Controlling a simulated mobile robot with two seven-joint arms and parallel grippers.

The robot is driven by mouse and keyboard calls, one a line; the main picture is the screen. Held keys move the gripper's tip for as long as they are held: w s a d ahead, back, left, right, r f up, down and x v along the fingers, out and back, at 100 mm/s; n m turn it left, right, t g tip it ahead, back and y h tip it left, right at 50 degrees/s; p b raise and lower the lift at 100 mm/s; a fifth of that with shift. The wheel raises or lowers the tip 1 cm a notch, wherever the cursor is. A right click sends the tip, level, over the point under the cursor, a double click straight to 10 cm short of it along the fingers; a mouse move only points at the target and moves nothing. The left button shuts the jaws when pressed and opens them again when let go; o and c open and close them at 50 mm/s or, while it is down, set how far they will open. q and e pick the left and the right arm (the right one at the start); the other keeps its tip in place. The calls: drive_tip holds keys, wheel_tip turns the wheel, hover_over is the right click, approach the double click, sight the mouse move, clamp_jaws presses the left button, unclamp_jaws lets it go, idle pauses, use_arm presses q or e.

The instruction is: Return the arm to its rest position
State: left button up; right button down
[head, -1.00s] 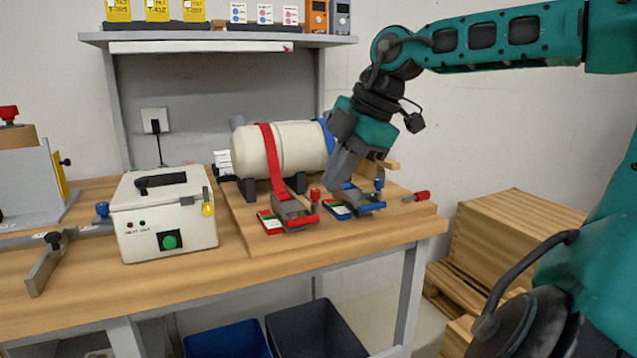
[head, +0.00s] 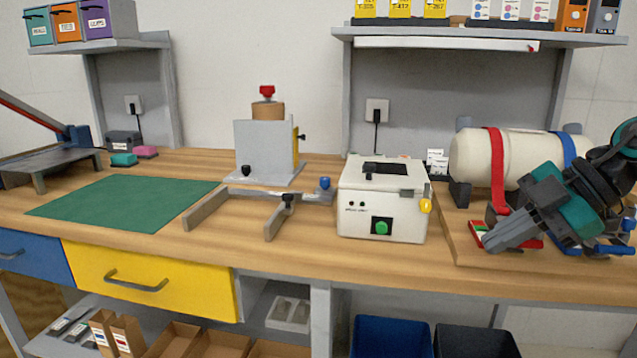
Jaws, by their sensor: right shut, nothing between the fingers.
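My right gripper (head: 497,238) is at the right of the head view, pointing down and to the left. Its fingers are together with nothing between them. It is in front of the cream cylinder (head: 473,158), which lies on its side on a wooden board (head: 480,257) with a red strap (head: 496,170) and a blue strap (head: 570,150) around it. The gripper partly hides the red and blue buckles below the straps. I cannot tell whether it touches them. My left gripper is not in view.
A white box (head: 384,200) with a green button stands left of the board. A grey fixture (head: 265,150), metal bars (head: 287,205) and a green mat (head: 125,203) are farther left. A shelf (head: 470,37) hangs above. Blue (head: 392,338) and black (head: 472,342) bins stand below.

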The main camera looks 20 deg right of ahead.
drive_tip(key=w+a+f+m+t+y, duration=0.2)
drive_tip(key=w+a+f+t, duration=0.15)
drive_tip(key=a+f, duration=0.4)
drive_tip(key=w+a+f+m+t+y, duration=0.2)
drive_tip(key=a+f+m+t+y, duration=0.15)
drive_tip(key=a+f, duration=0.45)
drive_tip(key=s+a+f+m+g+h, duration=0.1)
drive_tip(key=s+a+f+m+h, duration=0.2)
drive_tip(key=f, duration=0.4)
drive_tip(key=s+a+f+m+h, duration=0.1)
drive_tip(key=s+f+m+h, duration=0.2)
drive_tip(key=s+f, duration=0.25)
drive_tip(key=s+a+f+m+g+h, duration=0.1)
drive_tip(key=s+a+f+m+h, duration=0.2)
drive_tip(key=f, duration=0.4)
use_arm(q)
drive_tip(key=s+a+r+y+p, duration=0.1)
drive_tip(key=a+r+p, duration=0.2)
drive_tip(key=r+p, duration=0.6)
drive_tip(key=p, duration=0.5)
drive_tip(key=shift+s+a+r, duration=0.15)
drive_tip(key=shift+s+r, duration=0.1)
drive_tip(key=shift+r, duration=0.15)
use_arm(e)
drive_tip(key=s+d+r+h, duration=0.1)
drive_tip(key=s+d+r, duration=0.1)
drive_tip(key=r, duration=0.7)
drive_tip(key=shift+d+r, duration=0.2)
drive_tip(key=shift+d, duration=0.3)
drive_tip(key=shift+m, duration=0.25)
